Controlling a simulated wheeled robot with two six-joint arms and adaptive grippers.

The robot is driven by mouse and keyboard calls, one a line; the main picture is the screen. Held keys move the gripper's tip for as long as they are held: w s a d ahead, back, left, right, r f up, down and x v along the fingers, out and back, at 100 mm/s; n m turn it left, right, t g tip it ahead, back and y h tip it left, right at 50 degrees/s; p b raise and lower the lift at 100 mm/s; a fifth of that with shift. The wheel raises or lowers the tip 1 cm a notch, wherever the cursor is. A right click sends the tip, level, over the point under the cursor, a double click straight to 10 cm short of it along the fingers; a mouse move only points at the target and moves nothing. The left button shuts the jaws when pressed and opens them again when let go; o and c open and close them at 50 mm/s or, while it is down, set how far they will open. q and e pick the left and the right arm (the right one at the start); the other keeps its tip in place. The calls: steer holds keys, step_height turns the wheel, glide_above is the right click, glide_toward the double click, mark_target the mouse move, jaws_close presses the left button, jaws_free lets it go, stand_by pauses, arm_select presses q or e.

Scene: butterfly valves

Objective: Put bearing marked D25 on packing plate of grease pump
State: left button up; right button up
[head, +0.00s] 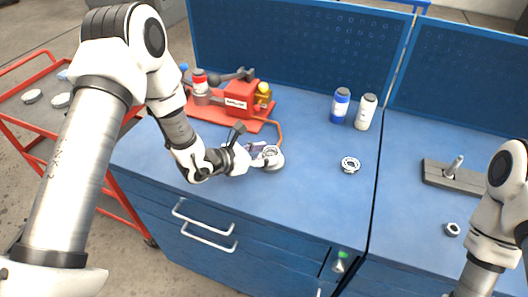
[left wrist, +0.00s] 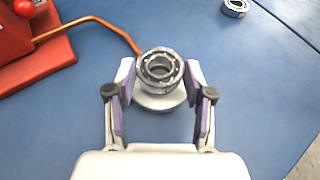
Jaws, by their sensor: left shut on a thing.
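My left gripper (head: 264,157) is shut on a grey metal ring bearing (left wrist: 160,67), held between its purple-lined fingers in the left wrist view (left wrist: 159,85). The round pale packing plate (left wrist: 160,103) sits beneath the bearing, at the end of a copper-coloured tube. In the head view the plate (head: 277,165) shows below the bearing (head: 271,151). I cannot tell whether the bearing touches the plate. No D25 marking is legible. The red grease pump (head: 240,98) stands behind the gripper on a red base. My right gripper is not in view.
Another bearing (head: 350,165) lies right of the plate, and a smaller ring (head: 452,229) lies farther right. A blue bottle (head: 340,105) and a white bottle (head: 366,111) stand at the back. A grey block with a pin (head: 455,177) is at the right. The front middle is clear.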

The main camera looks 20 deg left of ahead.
arm_select(q)
steer(key=shift+f, duration=0.55)
steer(key=shift+f+b, duration=0.15)
steer(key=shift+b, duration=0.15)
steer(key=o, duration=1.3)
steer(key=shift+c, duration=0.2)
steer(key=shift+s+a+r+p, duration=0.1)
steer(key=shift+r+p, duration=0.2)
steer(key=b+v, duration=0.1)
steer(key=v, duration=0.9)
steer(key=shift+s+a+r, duration=0.2)
steer(key=shift+s, duration=0.05)
steer(key=shift+s+a+r, duration=0.15)
steer(key=shift+s, duration=0.25)
